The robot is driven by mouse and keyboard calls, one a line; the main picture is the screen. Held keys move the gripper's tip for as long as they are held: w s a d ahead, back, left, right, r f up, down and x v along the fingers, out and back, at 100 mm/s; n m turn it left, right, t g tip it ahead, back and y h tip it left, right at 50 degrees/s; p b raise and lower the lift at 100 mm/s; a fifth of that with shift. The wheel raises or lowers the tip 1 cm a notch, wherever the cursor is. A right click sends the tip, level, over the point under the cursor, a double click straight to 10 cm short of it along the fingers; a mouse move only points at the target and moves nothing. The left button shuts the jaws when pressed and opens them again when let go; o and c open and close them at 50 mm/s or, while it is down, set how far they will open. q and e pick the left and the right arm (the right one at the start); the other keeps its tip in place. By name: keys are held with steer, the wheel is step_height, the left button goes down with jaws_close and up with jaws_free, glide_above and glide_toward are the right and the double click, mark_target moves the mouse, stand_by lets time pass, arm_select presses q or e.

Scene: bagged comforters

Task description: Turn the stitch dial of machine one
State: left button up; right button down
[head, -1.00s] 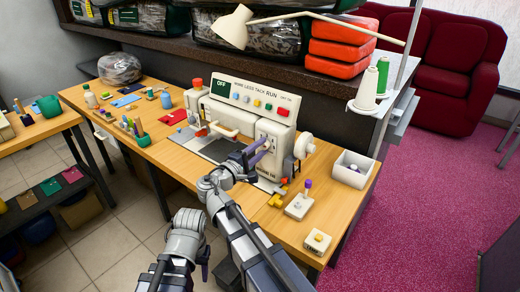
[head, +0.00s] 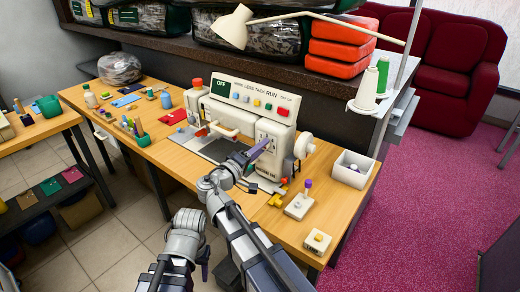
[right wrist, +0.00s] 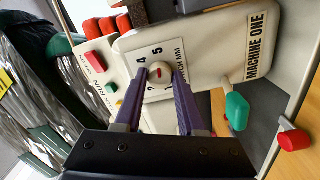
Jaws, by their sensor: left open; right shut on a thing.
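Machine one (head: 268,158) is the cream sewing machine on the wooden table. Its name plate shows in the right wrist view (right wrist: 255,47). The stitch dial (right wrist: 159,71) is a small round white knob with a red mark, on a plate with numbers such as 4 and 5. My right gripper (head: 266,144) reaches the machine's front, its purple fingers on either side of the dial and shut on it (right wrist: 161,74). In the head view the fingers hide the dial. My left gripper (head: 203,262) is low at the front, away from the machine and empty.
A green lever (right wrist: 237,110) and a red knob (right wrist: 294,140) are close to the right gripper. A box with a purple-topped stick (head: 299,206), a small labelled box (head: 318,241) and a white bin (head: 352,169) stand at right.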

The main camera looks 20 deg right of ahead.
steer(key=shift+f, duration=0.1)
steer(key=c, duration=0.5)
jaws_free()
arm_select(q)
steer(key=shift+a, duration=0.1)
arm_select(e)
steer(key=shift+s, duration=0.1)
